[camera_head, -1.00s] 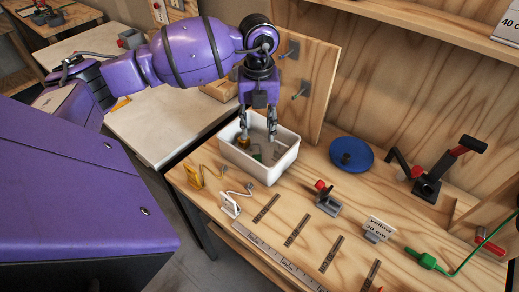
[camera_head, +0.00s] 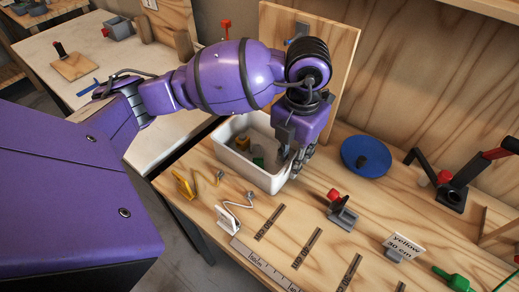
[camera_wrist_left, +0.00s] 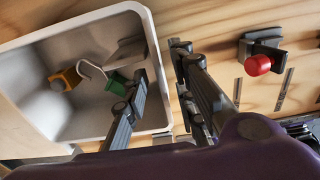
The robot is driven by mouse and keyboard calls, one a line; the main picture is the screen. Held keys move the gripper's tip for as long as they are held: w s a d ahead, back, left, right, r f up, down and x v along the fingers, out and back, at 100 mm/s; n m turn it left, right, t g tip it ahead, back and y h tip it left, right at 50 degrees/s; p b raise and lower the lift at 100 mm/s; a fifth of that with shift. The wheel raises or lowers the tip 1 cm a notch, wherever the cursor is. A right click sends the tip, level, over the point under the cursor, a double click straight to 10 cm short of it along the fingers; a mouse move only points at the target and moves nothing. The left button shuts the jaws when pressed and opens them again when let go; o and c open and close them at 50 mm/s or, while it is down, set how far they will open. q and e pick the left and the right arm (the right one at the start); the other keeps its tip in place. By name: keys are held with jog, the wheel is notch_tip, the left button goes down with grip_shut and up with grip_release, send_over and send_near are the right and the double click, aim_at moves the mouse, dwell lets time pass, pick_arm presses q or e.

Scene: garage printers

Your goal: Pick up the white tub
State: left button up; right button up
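The white tub (camera_head: 262,178) stands on the wooden workbench and holds a few small items, including a yellow-orange one and a green one. In the left wrist view the tub (camera_wrist_left: 62,142) fills the left side. My left gripper (camera_head: 297,163) is at the tub's right wall, pointing down. The left wrist view shows its fingers (camera_wrist_left: 158,75) apart, one inside the tub and the other outside, with the wall between them. I cannot tell whether either finger touches the wall. My right gripper is in neither view.
Yellow (camera_head: 184,184) and white (camera_head: 226,218) clip-like pieces with wires lie before the tub. An upright wooden panel (camera_head: 335,45) stands behind the tub.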

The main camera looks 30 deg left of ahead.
pick_arm(q)
notch_tip(320, 180, down, 5)
jog(key=shift+f, duration=0.15)
grip_shut()
